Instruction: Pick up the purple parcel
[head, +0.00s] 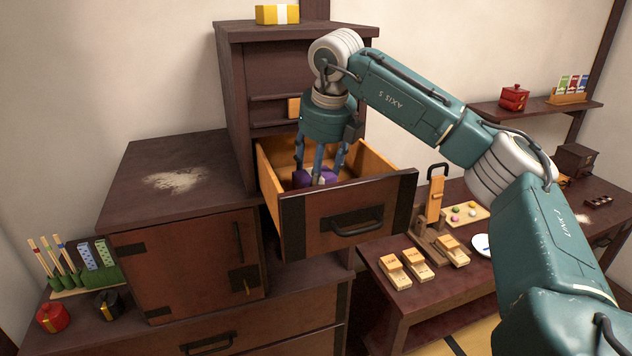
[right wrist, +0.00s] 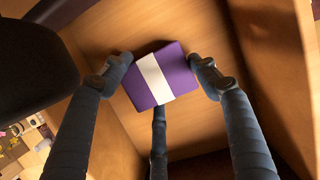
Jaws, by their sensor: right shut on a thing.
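The purple parcel (right wrist: 176,76) has a white band and shows in the right wrist view between my fingers. In the head view the purple parcel (head: 305,179) is inside the open drawer (head: 345,212), partly hidden by my fingers. My right gripper (head: 319,174) reaches down into the drawer from above. In the right wrist view my right gripper (right wrist: 163,78) has fingers against opposite sides of the parcel, with another finger below it. I cannot tell whether the parcel touches the drawer floor. My left gripper is not in view.
A yellow parcel (head: 277,14) sits on top of the tall cabinet (head: 230,60). The drawer's walls surround my fingers. A low table (head: 390,310) with wooden blocks stands to the right. White powder (head: 173,180) lies on the lower cabinet top.

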